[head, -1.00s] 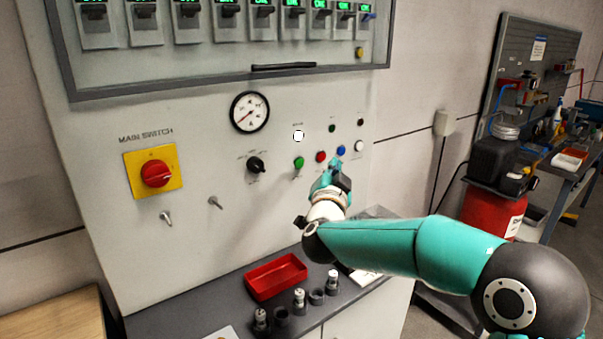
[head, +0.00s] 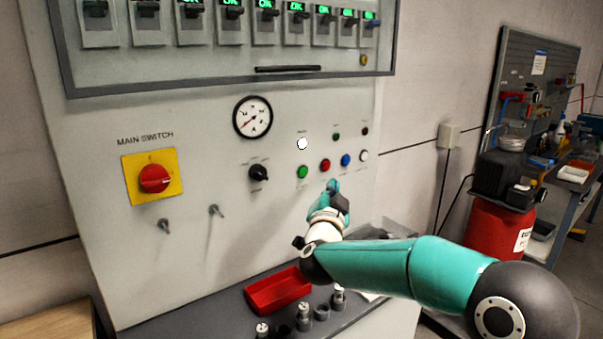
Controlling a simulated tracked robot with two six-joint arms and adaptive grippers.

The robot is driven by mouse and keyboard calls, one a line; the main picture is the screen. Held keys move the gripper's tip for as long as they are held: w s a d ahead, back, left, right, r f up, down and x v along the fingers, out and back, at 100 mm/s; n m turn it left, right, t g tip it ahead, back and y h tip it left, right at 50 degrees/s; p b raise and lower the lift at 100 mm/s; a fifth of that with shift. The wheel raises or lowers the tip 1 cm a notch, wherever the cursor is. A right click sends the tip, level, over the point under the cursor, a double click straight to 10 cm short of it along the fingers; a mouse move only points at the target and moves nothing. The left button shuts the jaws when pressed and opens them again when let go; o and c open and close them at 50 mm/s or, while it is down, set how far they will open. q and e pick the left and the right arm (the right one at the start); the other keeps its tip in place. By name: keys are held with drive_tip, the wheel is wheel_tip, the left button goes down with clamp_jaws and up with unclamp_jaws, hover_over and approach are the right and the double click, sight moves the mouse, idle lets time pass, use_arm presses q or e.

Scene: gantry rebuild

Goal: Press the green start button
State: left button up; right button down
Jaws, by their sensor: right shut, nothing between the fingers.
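The green start button (head: 302,172) sits on the light grey cabinet panel, at the left end of a row of buttons. A red button (head: 325,165), a blue button (head: 346,160) and a white button (head: 364,156) follow to its right. My right gripper (head: 333,187) is shut and empty in front of the panel, below the red button and to the lower right of the green one. It covers none of the buttons in this view. Whether its tips touch the panel I cannot tell. My left gripper is not in view.
A lit white lamp (head: 302,144) is above the green button. A black selector knob (head: 258,172) and a red main switch (head: 154,179) are to the left. A red tray (head: 278,291) and several metal parts lie on the dark ledge below.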

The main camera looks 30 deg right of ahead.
sight(303, 172)
drive_tip(key=shift+w+a+p, duration=0.2)
drive_tip(key=shift+w+p, duration=0.8)
drive_tip(key=shift+w, duration=0.95)
drive_tip(key=shift+w+a+p, duration=0.15)
drive_tip(key=shift+w+p, duration=0.85)
drive_tip(key=shift+w, duration=0.95)
drive_tip(key=shift+w, duration=0.15)
drive_tip(key=shift+w, duration=0.3)
drive_tip(key=shift+w+a+p, duration=0.1)
drive_tip(key=shift+w+p, duration=0.25)
drive_tip(key=shift+w, duration=0.05)
drive_tip(key=shift+s, duration=0.1)
drive_tip(key=shift+s+b, duration=0.3)
drive_tip(key=shift+b, duration=0.25)
drive_tip(key=shift+s, duration=0.45)
